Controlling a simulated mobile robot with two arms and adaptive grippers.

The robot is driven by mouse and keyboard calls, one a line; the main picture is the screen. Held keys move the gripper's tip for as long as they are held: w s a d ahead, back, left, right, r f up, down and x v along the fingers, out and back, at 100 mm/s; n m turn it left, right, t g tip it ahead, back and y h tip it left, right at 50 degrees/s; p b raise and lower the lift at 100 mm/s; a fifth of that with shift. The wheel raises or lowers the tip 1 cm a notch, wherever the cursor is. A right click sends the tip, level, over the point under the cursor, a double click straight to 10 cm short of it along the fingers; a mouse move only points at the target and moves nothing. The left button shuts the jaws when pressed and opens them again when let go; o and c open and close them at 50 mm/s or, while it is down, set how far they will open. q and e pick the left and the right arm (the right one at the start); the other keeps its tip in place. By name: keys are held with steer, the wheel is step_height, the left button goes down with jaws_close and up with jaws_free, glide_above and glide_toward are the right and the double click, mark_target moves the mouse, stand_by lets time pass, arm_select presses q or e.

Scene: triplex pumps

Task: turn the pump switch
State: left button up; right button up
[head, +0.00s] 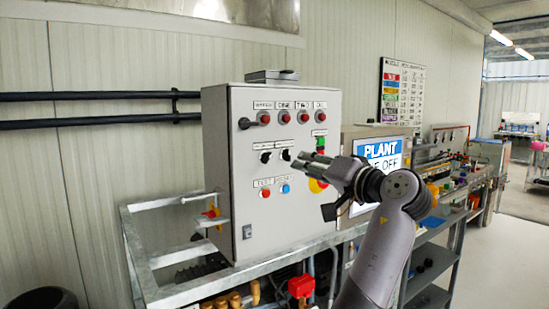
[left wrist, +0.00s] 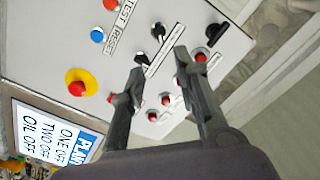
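The grey control cabinet (head: 240,200) carries two black rotary switches, a left one (head: 265,157) and a right one (head: 286,155), under small labels too blurred to read. In the left wrist view the left switch (left wrist: 158,31) is in clear sight, and the right switch (left wrist: 142,60) shows beside one fingertip. My left gripper (head: 309,162) is in front of the panel, just right of the right switch. In the left wrist view the left gripper (left wrist: 160,60) is open, with nothing between its fingers. Whether a finger touches the panel I cannot tell. My right gripper is out of view.
A row of red lamps (head: 285,118) runs above the switches, with a black handle (head: 245,123) at its left. A red-on-yellow emergency button (left wrist: 78,88) and blue button (left wrist: 97,36) are close by. A PLANT screen (head: 382,165) stands right of the cabinet.

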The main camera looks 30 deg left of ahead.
mark_target(270, 157)
arm_select(q)
steer(key=p+x, duration=0.4)
steer(key=x, duration=1.1)
steer(key=shift+c, duration=0.3)
jaws_close()
